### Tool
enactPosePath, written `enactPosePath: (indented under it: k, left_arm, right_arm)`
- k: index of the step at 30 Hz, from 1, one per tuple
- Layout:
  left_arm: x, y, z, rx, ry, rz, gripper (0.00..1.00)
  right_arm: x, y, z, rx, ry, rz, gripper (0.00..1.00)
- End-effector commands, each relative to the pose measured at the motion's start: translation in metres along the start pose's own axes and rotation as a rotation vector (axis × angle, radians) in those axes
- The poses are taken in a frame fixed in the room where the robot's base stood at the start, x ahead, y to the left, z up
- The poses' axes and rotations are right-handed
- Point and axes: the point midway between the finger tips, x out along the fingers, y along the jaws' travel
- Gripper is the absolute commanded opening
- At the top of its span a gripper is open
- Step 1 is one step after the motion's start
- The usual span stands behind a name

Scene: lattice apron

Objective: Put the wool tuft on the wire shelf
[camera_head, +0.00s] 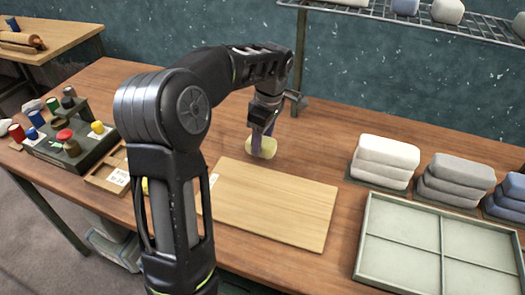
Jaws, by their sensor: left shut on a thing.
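My left arm reaches in over the table. My left gripper (264,130) points down just behind the pale wooden board and is shut on a pale yellow tuft (262,148), which looks like the wool tuft. The tuft is at or just above the table top; I cannot tell whether it touches. The wire shelf (466,28) is at the upper right, raised above the table, with several wool pieces (447,11) on it. My right gripper is not in view.
The wooden board (273,204) lies mid-table. Folded white (385,158) and grey (456,179) stacks stand at the right, behind a divided tray (440,238). The shelf's post (299,60) rises behind my gripper.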

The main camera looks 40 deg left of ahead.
Motion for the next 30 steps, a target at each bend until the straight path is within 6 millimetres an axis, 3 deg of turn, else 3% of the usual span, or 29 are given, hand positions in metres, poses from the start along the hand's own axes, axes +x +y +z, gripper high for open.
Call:
enactPosePath:
  k: [7,15,30]
  left_arm:
    - [0.003,0.0,0.001,0.0,0.0,-0.001,0.12]
    - [0.035,-0.001,0.005,0.0,-0.001,-0.002,0.12]
    - [0.045,0.0,0.006,0.0,-0.001,0.0,0.12]
  right_arm:
    - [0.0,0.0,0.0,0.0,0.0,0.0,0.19]
    - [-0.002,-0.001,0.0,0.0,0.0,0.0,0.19]
    - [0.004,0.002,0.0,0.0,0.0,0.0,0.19]
